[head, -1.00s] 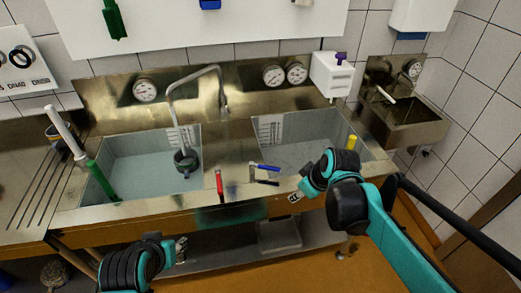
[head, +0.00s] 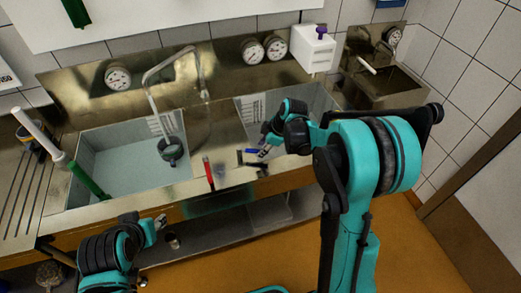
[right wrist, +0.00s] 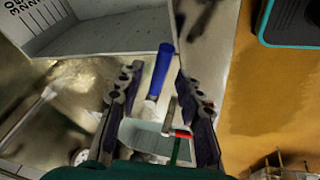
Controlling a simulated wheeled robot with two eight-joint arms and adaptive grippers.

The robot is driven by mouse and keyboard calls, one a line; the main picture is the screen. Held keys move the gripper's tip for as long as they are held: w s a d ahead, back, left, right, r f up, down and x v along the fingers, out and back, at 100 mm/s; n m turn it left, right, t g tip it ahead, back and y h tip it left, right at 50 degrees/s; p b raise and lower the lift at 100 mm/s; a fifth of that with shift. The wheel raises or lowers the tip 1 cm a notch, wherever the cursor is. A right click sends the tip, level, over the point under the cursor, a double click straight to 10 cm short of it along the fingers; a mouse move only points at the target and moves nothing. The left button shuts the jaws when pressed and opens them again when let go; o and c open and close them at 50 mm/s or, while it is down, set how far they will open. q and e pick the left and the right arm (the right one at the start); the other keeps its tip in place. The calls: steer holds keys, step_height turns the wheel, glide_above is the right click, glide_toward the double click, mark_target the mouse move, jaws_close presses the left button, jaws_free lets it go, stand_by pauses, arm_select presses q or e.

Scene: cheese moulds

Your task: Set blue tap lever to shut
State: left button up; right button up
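My right gripper (head: 265,148) is right at the blue lever in the head view. In the right wrist view, the blue handle (right wrist: 161,70) lies between the two spread fingers (right wrist: 157,92), with gaps on both sides, so the gripper is open; contact is not visible. My left gripper (head: 161,222) is low in front of the counter, away from the levers; its fingers are too small to judge.
The right basin (head: 318,102) is partly hidden by my right arm. Open floor (head: 410,235) lies at right.

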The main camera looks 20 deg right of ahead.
steer(key=shift+w+a+f, duration=0.15)
steer(key=shift+f, duration=0.3)
jaws_close()
